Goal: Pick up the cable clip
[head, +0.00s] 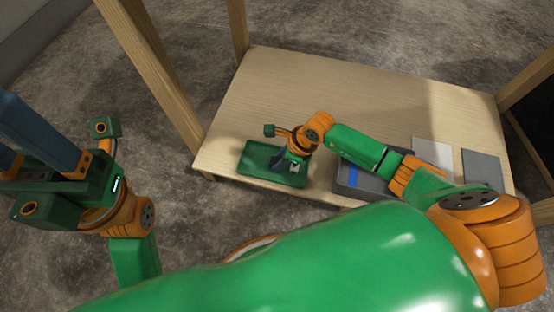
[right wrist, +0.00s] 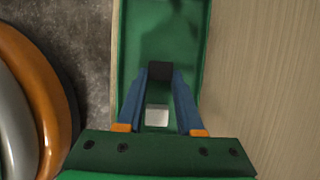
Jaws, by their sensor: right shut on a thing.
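My right gripper (head: 287,166) is low over the green tray (head: 256,156) at the near left of the table. In the right wrist view its two blue fingers (right wrist: 160,78) are shut on a small dark block, which I take for the cable clip (right wrist: 160,71). A pale grey block (right wrist: 157,116) shows between the fingers nearer the palm; I cannot tell whether it is part of the same thing. Whether the clip touches the tray floor is unclear. My left gripper (head: 38,135) is at the left, away from the table, its fingertips outside the picture.
A dark grey bin with a blue strip (head: 347,178) stands right of the tray, partly behind my right arm. A white square (head: 432,152) and a grey square (head: 482,167) lie further right. The table's (head: 330,88) back half is clear. Wooden posts (head: 150,70) rise at its corners.

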